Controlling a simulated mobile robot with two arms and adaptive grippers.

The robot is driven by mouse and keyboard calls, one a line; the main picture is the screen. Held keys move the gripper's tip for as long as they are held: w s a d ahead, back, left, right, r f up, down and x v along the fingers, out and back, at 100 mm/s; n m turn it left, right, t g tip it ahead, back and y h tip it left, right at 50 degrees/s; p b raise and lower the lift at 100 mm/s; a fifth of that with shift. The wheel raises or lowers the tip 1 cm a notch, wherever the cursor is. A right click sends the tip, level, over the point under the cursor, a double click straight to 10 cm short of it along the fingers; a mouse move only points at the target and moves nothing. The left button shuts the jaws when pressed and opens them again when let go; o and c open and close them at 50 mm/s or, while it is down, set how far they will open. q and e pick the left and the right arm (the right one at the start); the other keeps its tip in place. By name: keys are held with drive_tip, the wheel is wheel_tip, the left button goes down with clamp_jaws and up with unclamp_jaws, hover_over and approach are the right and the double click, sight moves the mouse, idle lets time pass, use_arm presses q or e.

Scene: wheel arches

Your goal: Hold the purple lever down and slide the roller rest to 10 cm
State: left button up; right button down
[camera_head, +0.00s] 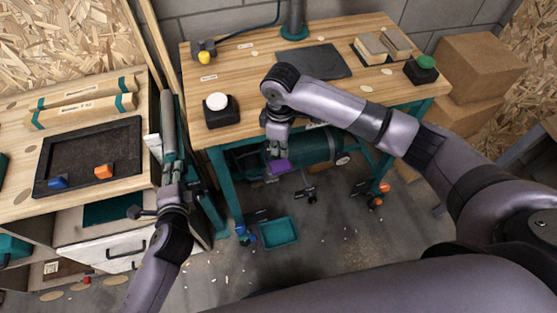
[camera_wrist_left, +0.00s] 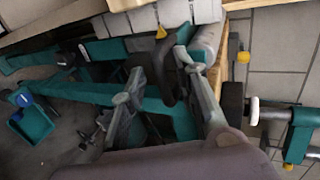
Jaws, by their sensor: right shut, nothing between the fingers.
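The purple lever (camera_head: 279,167) sticks out under the front edge of the right-hand workbench. My right gripper (camera_head: 277,151) is shut and empty, with its fingertips right at the lever; I cannot tell how far down the lever is. The roller rest shows as a long grey roller (camera_head: 167,118) in the gap between the two benches; its roller end also shows in the left wrist view (camera_wrist_left: 209,38). My left gripper (camera_head: 173,172) is at its near end. In the left wrist view its fingers (camera_wrist_left: 163,92) are apart, with a black bracket (camera_wrist_left: 156,68) between or just beyond them. No scale is readable.
The right-hand workbench (camera_head: 245,135) carries a black box with a white button (camera_head: 217,102) and a green-button box (camera_head: 426,66). The left bench holds a dark tray (camera_head: 90,155) with small blocks. A teal bin (camera_head: 278,233) sits on the floor. Cardboard boxes (camera_head: 480,65) stand at right.

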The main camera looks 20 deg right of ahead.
drive_tip(key=shift+r, duration=0.1)
drive_tip(key=shift+s+r, duration=0.3)
drive_tip(key=shift+s, duration=0.15)
drive_tip(key=shift+w+f, duration=0.2)
drive_tip(key=shift+s+r, duration=0.1)
use_arm(q)
drive_tip(key=v, duration=0.7)
drive_tip(key=shift+r, duration=0.2)
drive_tip(key=shift+w, duration=0.15)
